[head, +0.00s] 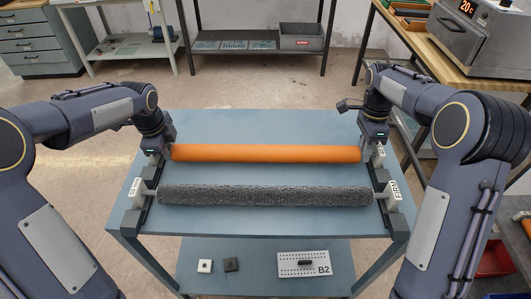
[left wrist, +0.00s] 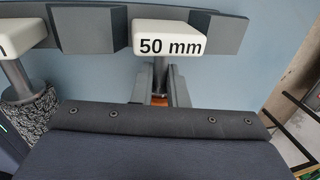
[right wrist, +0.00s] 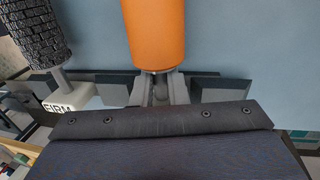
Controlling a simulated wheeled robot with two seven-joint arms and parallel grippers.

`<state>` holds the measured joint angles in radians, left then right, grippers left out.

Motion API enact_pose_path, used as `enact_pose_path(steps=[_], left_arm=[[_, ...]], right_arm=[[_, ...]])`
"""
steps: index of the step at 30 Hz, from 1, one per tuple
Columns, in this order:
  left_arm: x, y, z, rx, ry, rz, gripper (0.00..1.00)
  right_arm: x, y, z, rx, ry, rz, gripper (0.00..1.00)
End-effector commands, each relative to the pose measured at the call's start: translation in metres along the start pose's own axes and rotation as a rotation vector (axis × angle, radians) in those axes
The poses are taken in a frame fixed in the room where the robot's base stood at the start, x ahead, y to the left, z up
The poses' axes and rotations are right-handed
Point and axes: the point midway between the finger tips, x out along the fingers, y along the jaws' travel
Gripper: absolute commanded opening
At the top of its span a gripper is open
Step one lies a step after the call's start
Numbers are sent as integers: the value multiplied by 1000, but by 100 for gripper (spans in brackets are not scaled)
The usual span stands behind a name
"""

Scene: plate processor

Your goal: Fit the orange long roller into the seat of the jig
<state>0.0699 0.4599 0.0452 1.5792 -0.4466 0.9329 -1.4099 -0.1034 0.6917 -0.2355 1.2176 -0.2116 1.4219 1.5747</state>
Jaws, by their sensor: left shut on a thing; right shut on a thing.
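The orange long roller (head: 266,153) lies level across the jig, between its two dark end rails (head: 133,222). My left gripper (head: 160,152) is shut on the roller's left end; the left wrist view shows a white "50 mm" block (left wrist: 169,40) on a stem there and a sliver of orange between the fingers. My right gripper (head: 372,142) is shut on its right end; the right wrist view shows the orange body (right wrist: 155,35) and the fingers around its shaft, between two dark rail blocks. Whether the shaft ends rest in the seat or sit above it, I cannot tell.
A grey textured roller (head: 265,196) lies parallel in front, with a white "FIRM" tag (head: 393,195) at its right end. The blue table (head: 270,222) is clear around the jig. A lower shelf holds a B2 plate (head: 303,264) and two small blocks.

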Motion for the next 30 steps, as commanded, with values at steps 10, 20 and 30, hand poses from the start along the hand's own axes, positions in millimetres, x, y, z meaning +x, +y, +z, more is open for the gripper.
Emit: enact_pose_path(steps=[10,20,30], left_arm=[[-7,-2,0,0,1,-4,0],[-37,-8,0,0,1,-3,0],[-51,-11,0,0,1,-3,0]], right_arm=[[-7,1,0,0,0,-4,0],[-37,7,0,0,0,-3,0],[-51,10,0,0,0,-2,0]])
